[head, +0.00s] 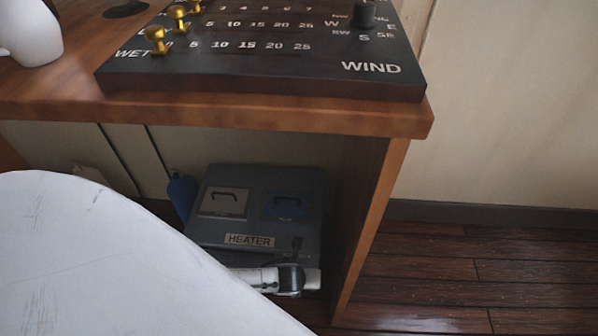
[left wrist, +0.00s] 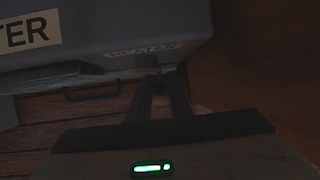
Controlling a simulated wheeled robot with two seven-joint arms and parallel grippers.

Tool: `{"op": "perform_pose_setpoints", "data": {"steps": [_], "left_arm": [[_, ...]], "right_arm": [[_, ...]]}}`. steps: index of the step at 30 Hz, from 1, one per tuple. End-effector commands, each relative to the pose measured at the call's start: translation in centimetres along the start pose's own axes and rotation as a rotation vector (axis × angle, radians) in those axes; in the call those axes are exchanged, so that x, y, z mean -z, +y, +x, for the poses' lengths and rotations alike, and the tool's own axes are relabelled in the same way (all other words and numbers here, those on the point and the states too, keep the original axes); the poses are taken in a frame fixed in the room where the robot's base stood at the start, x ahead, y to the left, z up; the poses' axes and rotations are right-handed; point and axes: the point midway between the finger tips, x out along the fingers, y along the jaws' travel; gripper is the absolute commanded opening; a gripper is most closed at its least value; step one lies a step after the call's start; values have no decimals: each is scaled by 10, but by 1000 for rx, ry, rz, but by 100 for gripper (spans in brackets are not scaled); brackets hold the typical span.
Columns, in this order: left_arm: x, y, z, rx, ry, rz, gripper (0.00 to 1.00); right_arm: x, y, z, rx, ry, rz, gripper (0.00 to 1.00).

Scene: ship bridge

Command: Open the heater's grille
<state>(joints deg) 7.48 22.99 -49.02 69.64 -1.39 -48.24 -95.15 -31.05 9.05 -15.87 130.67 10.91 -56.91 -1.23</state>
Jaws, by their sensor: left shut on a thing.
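The heater (head: 212,232) is a dark grey-blue box on the floor under the desk, with a light HEATER label and two square panels with dark handles on top. My left gripper (head: 297,248) is at its front right corner. In the left wrist view, the heater (left wrist: 90,30) fills the top, and my left gripper's fingers (left wrist: 162,82) reach its lower edge near a second, dim label. They are shut on a small part there, mostly hidden between them. Whether the grille has swung cannot be told. My right gripper is not in view.
The wooden desk (head: 300,114) overhangs the heater, and its side panel (head: 372,220) stands close on the right. A blue bottle-like object (head: 181,192) is left of the heater. A dark handle (left wrist: 90,92) shows below the heater's edge. Open plank floor (head: 450,270) lies right.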

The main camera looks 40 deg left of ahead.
Motion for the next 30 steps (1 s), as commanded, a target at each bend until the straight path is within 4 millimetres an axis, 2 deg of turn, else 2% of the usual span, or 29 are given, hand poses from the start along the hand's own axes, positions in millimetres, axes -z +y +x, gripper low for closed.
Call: {"op": "perform_pose_setpoints", "data": {"steps": [1, 2, 12, 23, 24, 27, 30], "left_arm": [[-2, 2, -4, 34, -1, -13, 0], [-2, 1, -3, 58, -1, -24, 0], [-2, -6, -4, 281, -1, -117, 0], [-2, -8, -5, 305, 1, -126, 0], [-2, -9, -5, 305, 1, -126, 20], [-2, -9, -5, 304, 1, -126, 36], [-2, -9, -5, 304, 1, -126, 36]], "right_arm": [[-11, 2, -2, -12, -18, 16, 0], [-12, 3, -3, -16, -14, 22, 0], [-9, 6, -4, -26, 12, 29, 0], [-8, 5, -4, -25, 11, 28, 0], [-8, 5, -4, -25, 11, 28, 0], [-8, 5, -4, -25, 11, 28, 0], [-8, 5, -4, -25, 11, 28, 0]]}}
